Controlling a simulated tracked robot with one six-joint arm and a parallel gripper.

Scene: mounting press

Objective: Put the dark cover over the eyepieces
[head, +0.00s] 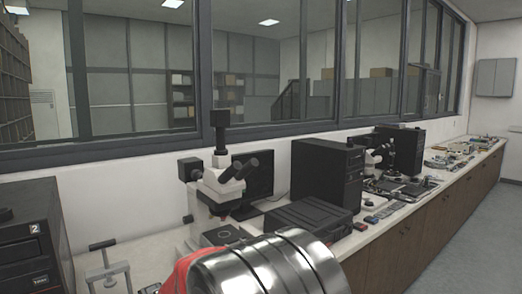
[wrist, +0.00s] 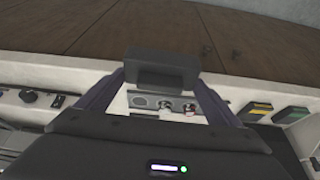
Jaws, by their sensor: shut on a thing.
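The microscope (head: 218,190) stands on the bench in the head view, white with a dark camera on top. Its two dark eyepieces (head: 238,170) stick out to the upper right and look bare. In the wrist view the dark cover (wrist: 163,68) is a grey-black block held between the fingertips of my gripper (wrist: 160,77), which is shut on it. The head view does not show the gripper or the cover; my metal arm link fills its bottom middle. The eyepieces cannot be made out in the wrist view.
A black case (head: 308,218) and a black computer tower (head: 327,172) stand right of the microscope, with a monitor (head: 255,174) behind it. A small press stand (head: 108,270) is at the lower left. In the wrist view, boxes (wrist: 293,115) lie on the right.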

